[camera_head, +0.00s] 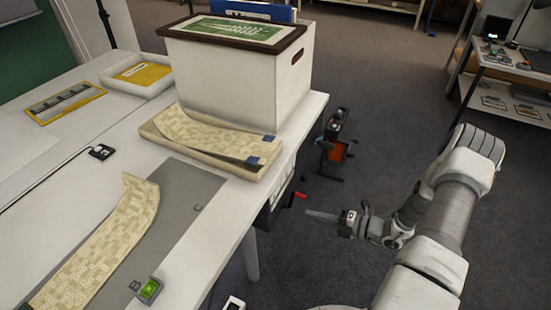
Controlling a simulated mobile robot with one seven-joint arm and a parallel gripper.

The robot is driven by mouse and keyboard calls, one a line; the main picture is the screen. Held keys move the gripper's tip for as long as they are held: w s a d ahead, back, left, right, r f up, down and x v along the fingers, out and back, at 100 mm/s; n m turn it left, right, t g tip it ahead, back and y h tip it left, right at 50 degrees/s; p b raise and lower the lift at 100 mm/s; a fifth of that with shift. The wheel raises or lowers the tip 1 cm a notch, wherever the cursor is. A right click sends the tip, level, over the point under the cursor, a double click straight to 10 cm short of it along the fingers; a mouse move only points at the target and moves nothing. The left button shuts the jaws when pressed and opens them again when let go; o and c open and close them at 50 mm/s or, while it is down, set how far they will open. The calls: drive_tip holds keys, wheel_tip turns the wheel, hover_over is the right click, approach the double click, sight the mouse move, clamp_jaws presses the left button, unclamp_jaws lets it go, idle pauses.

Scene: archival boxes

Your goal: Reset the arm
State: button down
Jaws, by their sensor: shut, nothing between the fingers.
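My arm stands at the right of the head view, over the floor beside the white table (235,195). It is bent, with its elbow raised at the right. My gripper (322,215) points left toward the table's right side, apart from the box and the trays. Its fingers are together, with nothing seen between them.
On the table are a white archival box (240,82), a shallow tray (238,168) with a patterned strip, a curled strip (105,240) on a grey mat, and a green-lit button (149,290). A dark shelf unit (510,90) stands at right. Open carpet lies behind my arm.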

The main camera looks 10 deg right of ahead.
drive_tip(key=s+a+r+n+g+h, duration=0.1)
drive_tip(key=s+a+r+n+g, duration=0.15)
drive_tip(key=r+n, duration=0.45)
drive_tip(key=s+a+r+n+g+h, duration=0.1)
drive_tip(key=a+r+n+g+h, duration=0.2)
drive_tip(key=r+n, duration=0.45)
drive_tip(key=s+a+r+n+g, duration=0.2)
drive_tip(key=r+n+g, duration=0.2)
drive_tip(key=r+n, duration=0.35)
drive_tip(key=s+r+n+t+h, duration=0.75)
drive_tip(key=s+r+n, duration=0.65)
drive_tip(key=n, duration=0.7)
wheel_tip(320, 180, up, 22)
drive_tip(key=g+h+p, duration=0.1)
drive_tip(key=p, duration=1.9)
drive_tip(key=shift+w+r+g, duration=0.15)
drive_tip(key=shift+w+g, duration=0.05)
drive_tip(key=shift+g, duration=0.1)
drive_tip(key=shift+a, duration=0.1)
